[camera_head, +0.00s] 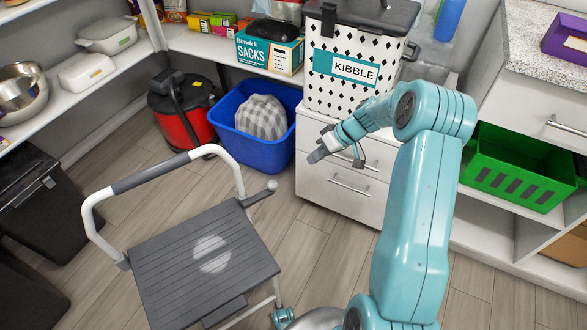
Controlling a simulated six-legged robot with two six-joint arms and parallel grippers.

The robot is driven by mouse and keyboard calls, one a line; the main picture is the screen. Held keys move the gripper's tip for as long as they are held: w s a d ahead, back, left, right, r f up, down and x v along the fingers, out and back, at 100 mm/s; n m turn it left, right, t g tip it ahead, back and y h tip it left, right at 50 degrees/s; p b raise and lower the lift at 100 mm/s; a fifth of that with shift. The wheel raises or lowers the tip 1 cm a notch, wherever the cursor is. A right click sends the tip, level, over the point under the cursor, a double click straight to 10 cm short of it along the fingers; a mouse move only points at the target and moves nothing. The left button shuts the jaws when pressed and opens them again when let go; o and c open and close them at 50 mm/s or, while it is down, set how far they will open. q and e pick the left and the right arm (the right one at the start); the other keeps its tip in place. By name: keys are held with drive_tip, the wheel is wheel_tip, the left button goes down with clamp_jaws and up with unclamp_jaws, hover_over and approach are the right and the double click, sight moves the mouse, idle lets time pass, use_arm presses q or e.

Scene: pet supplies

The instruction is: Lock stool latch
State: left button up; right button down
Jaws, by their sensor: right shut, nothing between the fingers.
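The stool (200,265) stands at the lower left, with a dark grey ribbed step, a pale round spot on it and a white tubular frame with a grey-gripped handrail. A short grey lever with a round knob (271,185), which looks like the latch, sticks out at the step's back right corner, angled up to the right. My right gripper (314,158) is shut and empty, above and to the right of the knob and apart from it, in front of the white drawers. My left gripper is not in view.
A blue bin (255,148) with a checked grey item and a red and black vacuum (180,112) stand behind the stool. White drawers (340,190) with a kibble container (357,65) on top stand behind my right gripper. Floor between stool and drawers is clear.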

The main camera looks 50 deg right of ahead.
sight(266, 195)
drive_tip(key=w+a+f+b, duration=0.2)
drive_tip(key=w+a+f, duration=0.3)
drive_tip(key=a+f, duration=0.2)
drive_tip(key=shift+w+a+f+b, duration=0.2)
drive_tip(key=shift+w+f+b, duration=0.05)
drive_tip(key=shift+w+b, duration=0.05)
drive_tip(key=a+b, duration=0.1)
drive_tip(key=a, duration=0.1)
drive_tip(key=w+a+b, duration=0.1)
drive_tip(key=a+b, duration=0.1)
drive_tip(key=a, duration=0.1)
drive_tip(key=shift+w+a+f+b, duration=0.2)
drive_tip(key=shift+a+f+b, duration=0.1)
drive_tip(key=shift+b, duration=0.1)
drive_tip(key=shift+w+a+r, duration=0.1)
drive_tip(key=shift+a+r, duration=0.1)
drive_tip(key=shift+a, duration=0.35)
